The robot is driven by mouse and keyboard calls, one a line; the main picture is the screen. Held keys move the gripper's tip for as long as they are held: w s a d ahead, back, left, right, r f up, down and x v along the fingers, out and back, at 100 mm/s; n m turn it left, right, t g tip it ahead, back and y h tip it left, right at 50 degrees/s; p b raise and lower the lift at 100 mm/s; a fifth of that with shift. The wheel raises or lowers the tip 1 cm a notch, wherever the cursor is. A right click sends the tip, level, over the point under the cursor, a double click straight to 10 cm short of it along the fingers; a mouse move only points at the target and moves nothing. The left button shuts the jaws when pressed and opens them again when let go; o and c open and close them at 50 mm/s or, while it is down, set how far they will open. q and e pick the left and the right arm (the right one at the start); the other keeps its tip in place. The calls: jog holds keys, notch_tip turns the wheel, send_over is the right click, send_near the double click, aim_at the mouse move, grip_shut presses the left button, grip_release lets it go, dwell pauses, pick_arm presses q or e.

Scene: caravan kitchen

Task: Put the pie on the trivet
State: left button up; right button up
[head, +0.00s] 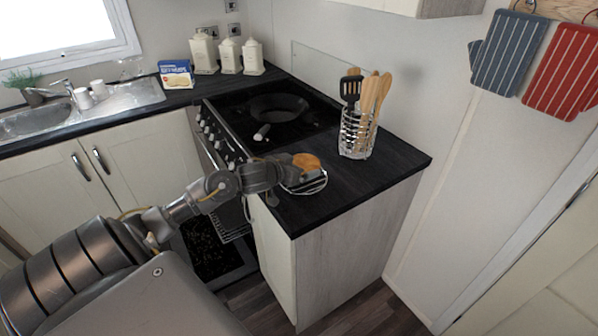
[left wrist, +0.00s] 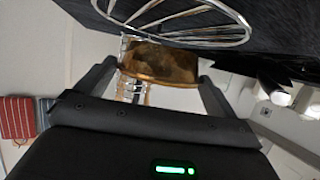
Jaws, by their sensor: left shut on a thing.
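The golden-brown pie (head: 307,161) is held between the fingers of my left gripper (head: 290,164), over the worktop right of the hob. The round wire trivet (head: 312,186) lies on the dark worktop under the pie and gripper, partly hidden by them. In the left wrist view the pie (left wrist: 158,63) sits between the two fingers (left wrist: 158,82), with the wire rings of the trivet (left wrist: 190,40) close by. I cannot tell whether the pie touches the trivet. My right gripper is not in view.
A wire utensil holder (head: 356,134) with several utensils stands behind the trivet. A dark pan (head: 277,107) and a small white cylinder (head: 261,132) are on the hob. The oven door (head: 208,250) hangs open below. The worktop (head: 375,185) is clear to the right.

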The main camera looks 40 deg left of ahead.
pick_arm(q)
jog(key=shift+f, duration=0.9)
jog(key=shift+f, duration=0.1)
jog(key=o, duration=0.8)
jog(key=shift+f, duration=0.1)
jog(key=shift+c, duration=0.2)
jog(key=shift+r, duration=0.25)
jog(key=v, duration=1.2)
